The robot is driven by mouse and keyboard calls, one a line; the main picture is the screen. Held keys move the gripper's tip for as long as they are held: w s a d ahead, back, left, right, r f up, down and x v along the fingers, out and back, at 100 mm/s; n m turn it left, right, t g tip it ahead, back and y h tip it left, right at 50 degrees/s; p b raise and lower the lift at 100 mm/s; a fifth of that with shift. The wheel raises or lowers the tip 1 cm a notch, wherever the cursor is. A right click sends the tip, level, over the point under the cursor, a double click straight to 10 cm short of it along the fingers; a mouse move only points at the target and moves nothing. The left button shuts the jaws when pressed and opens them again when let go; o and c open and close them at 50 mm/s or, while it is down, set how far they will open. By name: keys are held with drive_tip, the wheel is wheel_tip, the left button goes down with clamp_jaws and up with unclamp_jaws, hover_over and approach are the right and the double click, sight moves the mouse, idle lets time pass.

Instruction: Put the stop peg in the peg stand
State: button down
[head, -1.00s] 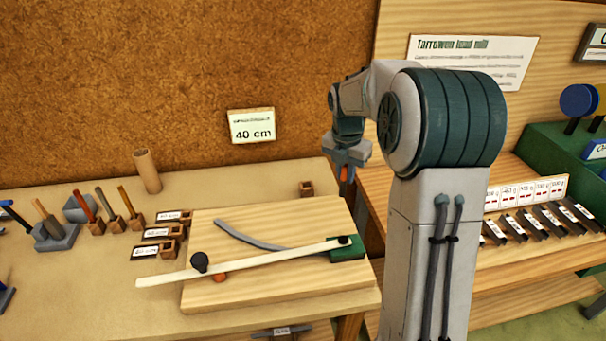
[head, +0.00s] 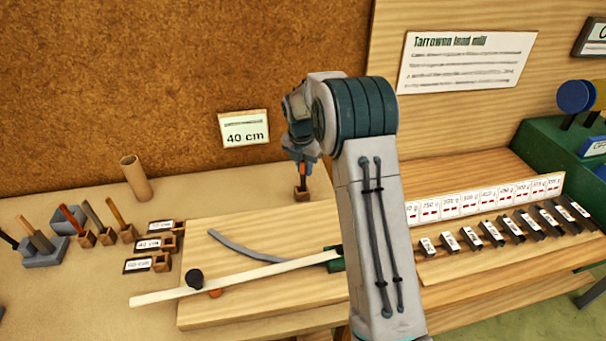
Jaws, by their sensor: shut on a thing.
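The peg stand (head: 302,195) is a small wooden block at the back right of the bench, beyond the wooden board. My gripper (head: 302,168) points down over it. It is shut on the stop peg (head: 303,180), an orange peg of which a short length shows below the fingers. The peg lines up with the stand in the head view, and its lower end meets the stand's top in the picture. I cannot tell whether the tip is inside the stand or just above it.
The board (head: 260,305) holds a pale strip (head: 165,296), a black knob (head: 194,279) and a curved grey strip (head: 245,245). Tools in wooden blocks and a cardboard tube (head: 137,178) stand at the left. Labelled bars (head: 493,233) line the right shelf.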

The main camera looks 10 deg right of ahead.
sight(303, 177)
drive_tip(key=shift+w+a+f, duration=0.1)
drive_tip(key=shift+w+a, duration=0.1)
drive_tip(key=shift+w, duration=0.05)
drive_tip(key=shift+f, duration=0.25)
drive_tip(key=shift+f+p, duration=0.55)
drive_tip(key=shift+f, duration=1.25)
drive_tip(key=shift+f, duration=0.1)
drive_tip(key=shift+f, duration=0.15)
drive_tip(key=c, duration=1.4)
unclamp_jaws()
drive_tip(key=shift+o, duration=0.2)
